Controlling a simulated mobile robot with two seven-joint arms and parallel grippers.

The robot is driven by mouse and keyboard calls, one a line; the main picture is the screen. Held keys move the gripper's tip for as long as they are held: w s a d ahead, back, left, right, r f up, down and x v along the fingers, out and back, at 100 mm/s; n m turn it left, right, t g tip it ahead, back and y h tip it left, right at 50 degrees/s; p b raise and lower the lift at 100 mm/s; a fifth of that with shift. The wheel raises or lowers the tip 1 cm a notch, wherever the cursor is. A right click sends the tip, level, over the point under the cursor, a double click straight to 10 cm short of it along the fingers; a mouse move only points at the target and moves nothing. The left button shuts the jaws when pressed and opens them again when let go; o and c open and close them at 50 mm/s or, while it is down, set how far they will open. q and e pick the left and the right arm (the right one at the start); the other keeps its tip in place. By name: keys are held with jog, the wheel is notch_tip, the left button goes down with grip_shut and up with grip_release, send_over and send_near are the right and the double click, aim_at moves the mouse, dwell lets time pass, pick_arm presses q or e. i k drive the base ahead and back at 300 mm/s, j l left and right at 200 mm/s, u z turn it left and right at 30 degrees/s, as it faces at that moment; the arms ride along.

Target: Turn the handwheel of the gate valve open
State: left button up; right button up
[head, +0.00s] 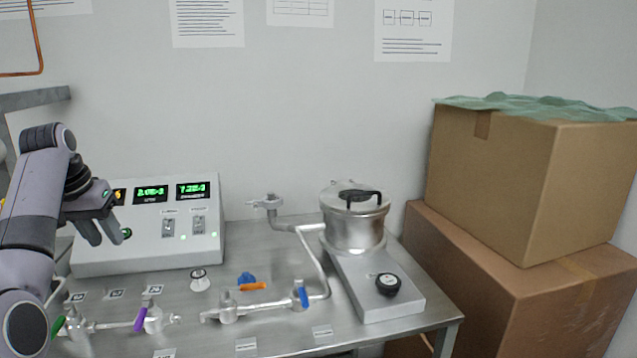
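My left gripper (107,238) hangs in the air in front of the grey control box, fingers pointing down. Its two fingers are apart with nothing between them. On the metal bench stand several pipe fittings. A blue lobed handwheel (246,279) sits behind an orange lever (253,287) at the bench's middle, to the right of my gripper and apart from it. I cannot tell for sure which fitting is the gate valve. A metal fitting (267,202) tops the pipe left of the pot. My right gripper is not in view.
The control box (150,250) has green displays and switches. A lidded metal pot (354,222) stands on a base with a black knob (388,284). Purple (140,319) and blue (303,296) levers sit near the front. Cardboard boxes (500,180) are stacked at right.

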aim_at(389, 284)
jog(key=k, duration=0.85)
